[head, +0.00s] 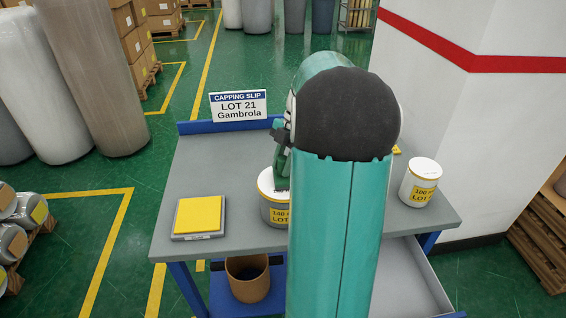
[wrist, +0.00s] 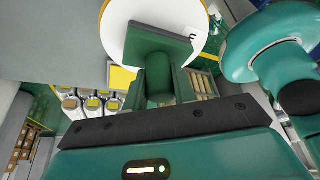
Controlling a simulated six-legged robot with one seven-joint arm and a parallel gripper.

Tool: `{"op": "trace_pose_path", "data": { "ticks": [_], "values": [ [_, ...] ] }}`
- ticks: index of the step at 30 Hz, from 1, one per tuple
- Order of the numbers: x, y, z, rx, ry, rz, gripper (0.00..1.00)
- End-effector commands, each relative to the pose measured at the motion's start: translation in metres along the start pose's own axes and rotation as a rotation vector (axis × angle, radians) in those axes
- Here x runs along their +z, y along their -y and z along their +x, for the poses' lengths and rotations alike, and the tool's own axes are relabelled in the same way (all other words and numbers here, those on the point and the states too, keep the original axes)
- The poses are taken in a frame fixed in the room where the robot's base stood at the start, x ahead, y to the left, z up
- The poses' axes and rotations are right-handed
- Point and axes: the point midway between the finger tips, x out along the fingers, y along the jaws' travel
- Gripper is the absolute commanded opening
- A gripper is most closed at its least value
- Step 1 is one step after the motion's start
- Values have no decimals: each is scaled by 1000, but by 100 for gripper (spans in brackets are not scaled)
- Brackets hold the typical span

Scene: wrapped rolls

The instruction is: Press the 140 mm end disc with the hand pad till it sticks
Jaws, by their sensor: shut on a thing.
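The 140 mm roll or tub (head: 272,212) stands upright on the bench with a yellow label reading 140; its right side is hidden by my arm. Its white top with a yellow rim shows in the head view. In the wrist view, a white disc (wrist: 116,32) with a yellow edge fills the top middle. My gripper (wrist: 159,88) is shut on the green hand pad (wrist: 160,45), whose flat square plate covers part of the disc. In the head view, green parts reach down to the top of the 140 mm piece. I cannot tell whether the pad touches it.
On the grey bench (head: 220,160) lie a yellow square on a grey plate (head: 199,216) and a white piece labelled 100 (head: 419,184). A sign reading LOT 21 Gambrola (head: 238,106) stands at the back. A white pillar rises at right.

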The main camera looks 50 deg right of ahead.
Motion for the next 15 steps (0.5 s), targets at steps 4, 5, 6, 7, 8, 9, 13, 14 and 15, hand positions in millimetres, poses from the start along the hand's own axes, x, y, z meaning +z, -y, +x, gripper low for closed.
{"op": "trace_pose_path", "data": {
  "ticks": [4,5,6,7,8,9,13,14,15],
  "values": [
    [1,1,2,-3,-1,1,1],
    [1,1,2,-3,-1,1,1],
    [1,1,2,-3,-1,1,1],
    [0,1,1,-3,-1,1,1],
    [0,1,0,-3,-1,1,1],
    [0,1,-1,-3,-1,1,1],
    [-3,0,-8,-2,0,1,1],
    [-4,0,-10,-2,-1,0,1],
    [-5,0,-12,-2,-1,0,1]
  ]
}}
